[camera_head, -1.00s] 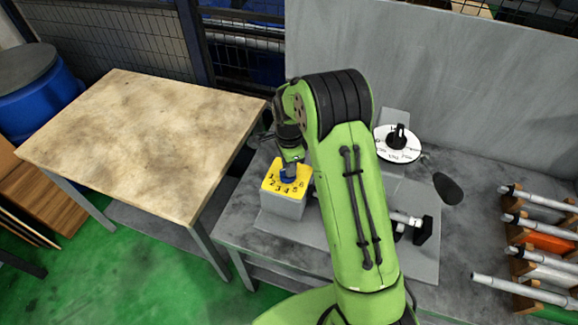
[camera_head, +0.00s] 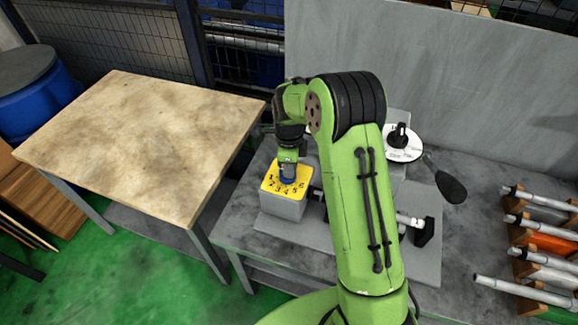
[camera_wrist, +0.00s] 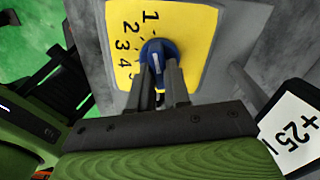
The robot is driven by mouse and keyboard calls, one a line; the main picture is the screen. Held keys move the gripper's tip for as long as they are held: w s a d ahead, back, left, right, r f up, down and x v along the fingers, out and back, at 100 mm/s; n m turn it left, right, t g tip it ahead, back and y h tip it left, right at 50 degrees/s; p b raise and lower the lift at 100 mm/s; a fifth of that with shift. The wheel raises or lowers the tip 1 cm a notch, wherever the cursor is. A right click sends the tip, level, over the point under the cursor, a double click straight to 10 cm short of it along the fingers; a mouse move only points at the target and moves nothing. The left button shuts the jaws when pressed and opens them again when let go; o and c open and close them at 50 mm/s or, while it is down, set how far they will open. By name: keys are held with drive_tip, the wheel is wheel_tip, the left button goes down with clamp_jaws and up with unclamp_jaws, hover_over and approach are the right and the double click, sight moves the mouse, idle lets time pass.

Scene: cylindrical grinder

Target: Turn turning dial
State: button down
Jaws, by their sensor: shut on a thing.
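The turning dial is a blue knob (camera_wrist: 158,57) with a white pointer mark, on a yellow numbered plate (camera_wrist: 205,30) in the wrist view. In the head view the yellow plate (camera_head: 270,187) tops a grey box (camera_head: 283,206), and the blue dial (camera_head: 288,179) shows under my gripper. My gripper (camera_wrist: 165,75) is shut on the blue dial, with one finger on each side of it. The white pointer mark lies near the finger gap. Numbers 1 to 4 show to the left of the knob in the wrist view; part of the plate is hidden by the fingers.
A white round scale (camera_head: 403,155) with a black knob stands behind my arm. A dark handle (camera_head: 450,188) is right of it. Several metal rods (camera_head: 540,200) lie in a rack at right. A wooden-topped table (camera_head: 140,140) is at left.

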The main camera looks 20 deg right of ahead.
drive_tip(key=c, duration=1.1)
unclamp_jaws()
wheel_tip(320, 180, up, 16)
drive_tip(key=shift+f+p, duration=0.1)
drive_tip(key=shift+p, duration=0.65)
